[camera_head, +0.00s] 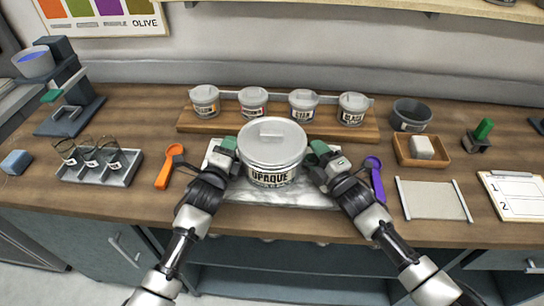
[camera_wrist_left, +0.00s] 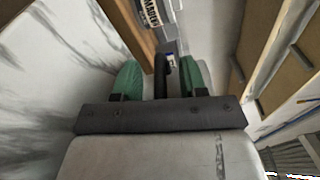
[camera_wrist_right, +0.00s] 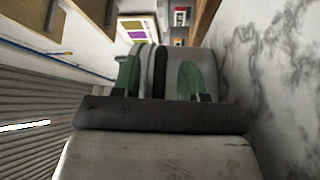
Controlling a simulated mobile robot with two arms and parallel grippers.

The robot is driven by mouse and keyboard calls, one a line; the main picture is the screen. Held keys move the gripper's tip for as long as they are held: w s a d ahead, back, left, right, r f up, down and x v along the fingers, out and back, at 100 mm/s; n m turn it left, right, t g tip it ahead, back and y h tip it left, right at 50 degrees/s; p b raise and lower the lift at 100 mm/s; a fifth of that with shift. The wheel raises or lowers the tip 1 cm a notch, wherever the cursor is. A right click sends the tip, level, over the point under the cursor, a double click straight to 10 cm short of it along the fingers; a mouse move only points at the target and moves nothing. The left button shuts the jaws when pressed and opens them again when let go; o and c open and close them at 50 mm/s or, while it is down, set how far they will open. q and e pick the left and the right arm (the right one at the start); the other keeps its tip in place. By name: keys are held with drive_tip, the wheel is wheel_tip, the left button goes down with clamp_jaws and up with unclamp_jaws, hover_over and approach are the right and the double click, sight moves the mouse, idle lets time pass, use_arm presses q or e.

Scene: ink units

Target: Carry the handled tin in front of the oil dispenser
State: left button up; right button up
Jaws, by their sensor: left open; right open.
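A large light-grey tin (camera_head: 272,150) with a lid and an "OPAQUE" label stands upright on a marble slab (camera_head: 300,195) at the middle of the bench. My left gripper (camera_head: 228,147) is at the tin's left side, and my right gripper (camera_head: 320,150) is at its right side. Both are open. A dark bar, seemingly a side handle, shows between the green fingertips in the left wrist view (camera_wrist_left: 161,76) and the right wrist view (camera_wrist_right: 161,72). At the back left is a dark stand with a blue-filled bowl (camera_head: 35,62); I cannot tell whether it is the oil dispenser.
Several small labelled tins (camera_head: 253,101) stand on a wooden board behind. An orange scoop (camera_head: 167,168) and a jar tray (camera_head: 100,168) lie left. A purple scoop (camera_head: 376,178), a wooden tray (camera_head: 404,160), a pale sheet (camera_head: 433,200) and a clipboard (camera_head: 515,195) lie right.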

use_arm(q)
clamp_jaws()
use_arm(e)
clamp_jaws()
